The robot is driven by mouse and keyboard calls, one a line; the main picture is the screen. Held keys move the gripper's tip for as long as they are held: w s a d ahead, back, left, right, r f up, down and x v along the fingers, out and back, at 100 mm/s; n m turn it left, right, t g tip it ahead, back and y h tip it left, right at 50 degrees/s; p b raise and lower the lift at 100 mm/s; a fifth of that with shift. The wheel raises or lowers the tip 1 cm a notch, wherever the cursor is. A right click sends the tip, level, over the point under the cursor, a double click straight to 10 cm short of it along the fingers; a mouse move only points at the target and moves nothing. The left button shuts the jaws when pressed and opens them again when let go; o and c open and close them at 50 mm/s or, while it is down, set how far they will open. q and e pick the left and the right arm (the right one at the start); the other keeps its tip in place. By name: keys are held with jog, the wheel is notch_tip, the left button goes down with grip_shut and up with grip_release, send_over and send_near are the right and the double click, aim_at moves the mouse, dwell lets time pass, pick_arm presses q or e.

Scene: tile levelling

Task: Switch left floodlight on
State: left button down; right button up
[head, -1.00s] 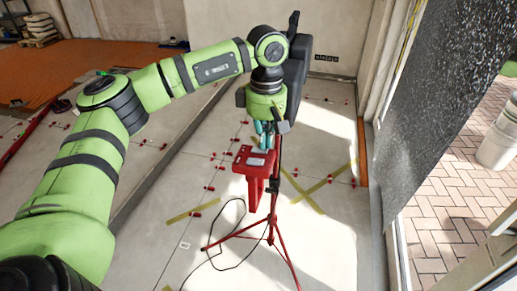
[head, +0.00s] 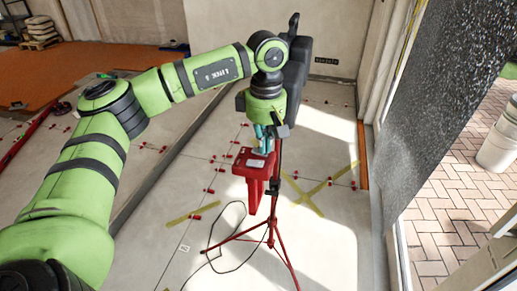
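The floodlight stand is a red tripod (head: 272,233) on the tiled floor in the middle of the head view. A red box (head: 250,161) with pale labels sits on its pole. A large dark panel-like head (head: 296,65), seemingly the floodlight, rises behind my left wrist. My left gripper (head: 262,150) points down with its teal fingertips at the top of the red box. The fingertips look close together and seem to touch or nearly touch the box top. The switch itself is hidden or too small to make out. My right gripper is not in view.
A black cable (head: 215,240) loops on the floor left of the tripod. Small red levelling clips (head: 209,190) and yellow tape (head: 305,196) mark the tiles. A dark speckled slab (head: 440,110) and doorway stand at the right. An orange floor area (head: 90,65) lies back left.

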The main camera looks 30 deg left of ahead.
pick_arm(q)
jog(key=shift+r+p, duration=2.25)
jog(key=shift+r, duration=1.15)
